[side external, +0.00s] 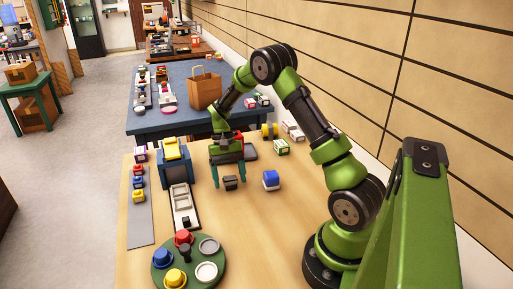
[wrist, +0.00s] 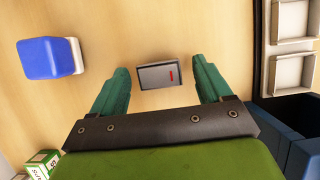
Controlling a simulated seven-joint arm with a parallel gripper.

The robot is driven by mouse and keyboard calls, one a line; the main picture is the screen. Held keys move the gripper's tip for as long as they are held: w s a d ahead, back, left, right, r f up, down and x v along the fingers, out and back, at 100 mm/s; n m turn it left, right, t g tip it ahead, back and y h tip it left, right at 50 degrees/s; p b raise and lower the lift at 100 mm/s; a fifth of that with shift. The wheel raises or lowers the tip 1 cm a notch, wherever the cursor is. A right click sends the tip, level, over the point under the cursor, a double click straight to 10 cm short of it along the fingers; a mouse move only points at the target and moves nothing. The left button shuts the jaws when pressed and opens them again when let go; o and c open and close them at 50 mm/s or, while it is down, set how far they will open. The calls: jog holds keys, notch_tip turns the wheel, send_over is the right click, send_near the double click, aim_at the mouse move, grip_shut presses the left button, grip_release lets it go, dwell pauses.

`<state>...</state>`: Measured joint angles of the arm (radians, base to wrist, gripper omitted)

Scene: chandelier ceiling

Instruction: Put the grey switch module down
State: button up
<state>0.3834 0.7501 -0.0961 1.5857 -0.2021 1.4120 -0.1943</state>
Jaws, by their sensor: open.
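The grey switch module (wrist: 159,74) is a small dark grey block with a lighter grey top and a red mark. It sits on the light wooden table between the teal fingers of my gripper (wrist: 154,85), with a gap on both sides. In the side view the module (side external: 231,183) is beside the fingertips of my open gripper (side external: 230,180). No finger appears to touch it.
A blue-and-white block (wrist: 47,59) stands nearby on the table (side external: 270,220). A blue-and-yellow machine (side external: 175,160) and a tray strip (side external: 182,205) are to the left. A round green stand (side external: 190,280) with coloured knobs is in front. Open table lies right of the strip.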

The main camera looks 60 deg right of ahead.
jog(key=v, duration=1)
jog(key=s+a+r+n+t+h, duration=0.1)
jog(key=a+r+t, duration=0.1)
jog(key=a+r, duration=0.4)
jog(key=s+a+r+n+t, duration=0.2)
jog(key=s+a+r+t, duration=0.1)
jog(key=s+a, duration=0.4)
jog(key=s+a+r+n+t, duration=0.2)
jog(key=s+a+r+t, duration=0.2)
jog(key=s+a, duration=0.4)
jog(key=shift+s+a+r+t, duration=0.15)
jog(key=shift+s+r+t, duration=0.15)
jog(key=shift+t, duration=0.4)
